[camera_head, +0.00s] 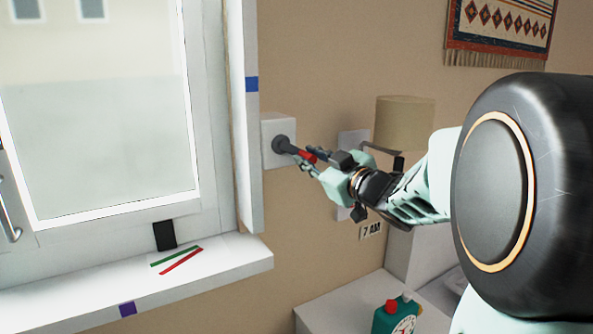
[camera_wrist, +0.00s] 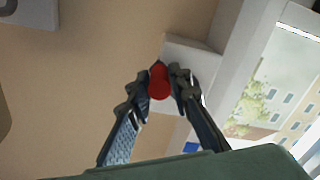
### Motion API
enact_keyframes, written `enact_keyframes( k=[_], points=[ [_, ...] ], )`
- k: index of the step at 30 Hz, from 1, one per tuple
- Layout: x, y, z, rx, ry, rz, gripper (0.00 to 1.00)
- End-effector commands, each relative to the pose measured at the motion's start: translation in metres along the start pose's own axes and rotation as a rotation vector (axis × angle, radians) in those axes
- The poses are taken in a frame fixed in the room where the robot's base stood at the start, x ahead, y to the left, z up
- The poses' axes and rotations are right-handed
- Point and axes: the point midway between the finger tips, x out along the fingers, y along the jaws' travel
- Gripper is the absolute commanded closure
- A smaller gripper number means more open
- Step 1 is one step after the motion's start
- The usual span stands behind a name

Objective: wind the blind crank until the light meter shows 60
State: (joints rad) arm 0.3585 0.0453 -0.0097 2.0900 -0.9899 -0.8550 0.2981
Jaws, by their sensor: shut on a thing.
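The blind crank has a dark grey hub and arm (camera_head: 283,146) on a white wall box (camera_head: 270,128) right of the window, and a red handle (camera_head: 306,156). My gripper (camera_head: 312,160) is shut on the red handle. In the wrist view the red knob (camera_wrist: 159,83) sits between my two fingertips (camera_wrist: 161,76), and the white box (camera_wrist: 196,62) shows behind it. A small black upright device (camera_head: 165,236) stands on the window sill; it may be the light meter, but no reading is legible.
The window frame's white edge (camera_head: 245,110) stands just left of the crank. A green and a red strip (camera_head: 180,261) lie on the sill (camera_head: 225,262). A beige wall lamp (camera_head: 402,124) is close behind my wrist.

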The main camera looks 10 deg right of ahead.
Motion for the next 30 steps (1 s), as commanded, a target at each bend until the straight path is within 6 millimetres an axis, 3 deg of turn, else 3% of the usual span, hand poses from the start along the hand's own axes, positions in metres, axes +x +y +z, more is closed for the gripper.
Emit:
enact_keyframes(
  k=[15,30],
  points=[
    [0.000,0.015,-0.015,-0.375,0.003,0.007,1.00],
    [0.000,0.018,-0.020,-0.465,0.005,0.006,1.00]
  ],
)
